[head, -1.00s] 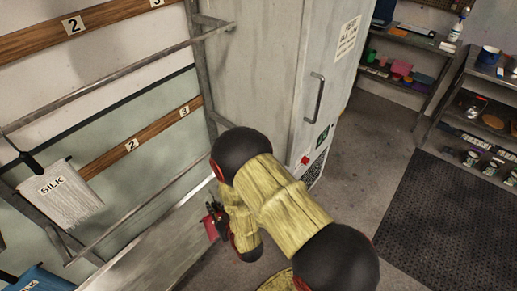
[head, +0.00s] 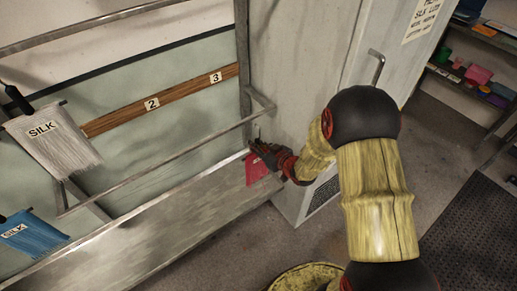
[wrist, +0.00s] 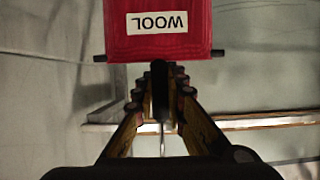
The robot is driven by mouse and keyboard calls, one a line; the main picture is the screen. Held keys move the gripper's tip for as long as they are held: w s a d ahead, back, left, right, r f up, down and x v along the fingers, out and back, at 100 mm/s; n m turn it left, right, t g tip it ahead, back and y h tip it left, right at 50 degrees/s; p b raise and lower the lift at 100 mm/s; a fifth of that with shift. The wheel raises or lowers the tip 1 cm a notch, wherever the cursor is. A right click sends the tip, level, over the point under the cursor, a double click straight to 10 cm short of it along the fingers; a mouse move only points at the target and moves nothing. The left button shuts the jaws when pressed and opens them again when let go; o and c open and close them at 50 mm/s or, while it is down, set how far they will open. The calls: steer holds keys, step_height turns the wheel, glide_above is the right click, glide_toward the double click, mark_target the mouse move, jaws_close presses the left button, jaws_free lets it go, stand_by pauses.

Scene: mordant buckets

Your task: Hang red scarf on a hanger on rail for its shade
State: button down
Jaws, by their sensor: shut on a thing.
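My gripper (head: 262,150) is shut on the hanger of the red scarf (head: 257,169), which hangs below it in the head view, near the right end of the rack. In the wrist view the red scarf (wrist: 165,27) bears a WOOL label, and the dark hanger bar (wrist: 218,53) sticks out at both sides. The lower rail (head: 150,172) runs along the rack, with a plank (head: 178,95) marked 2 and 3 on the wall above it. The upper rail (head: 110,21) runs higher up. I cannot tell whether the hanger touches a rail.
A grey SILK scarf (head: 55,140) and a blue SILK scarf (head: 28,233) hang at the left. A metal trough (head: 140,225) lies below the rails. A tall grey cabinet (head: 300,80) stands close at the right of the rack. The lower rail's middle is clear.

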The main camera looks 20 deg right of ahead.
steer(key=r+b+x, duration=0.1)
steer(key=b+x, duration=0.2)
steer(key=x, duration=0.5)
stand_by(0.7)
steer(key=shift+w, duration=0.15)
steer(key=c, duration=1.8)
jaws_free()
steer(key=shift+o, duration=0.3)
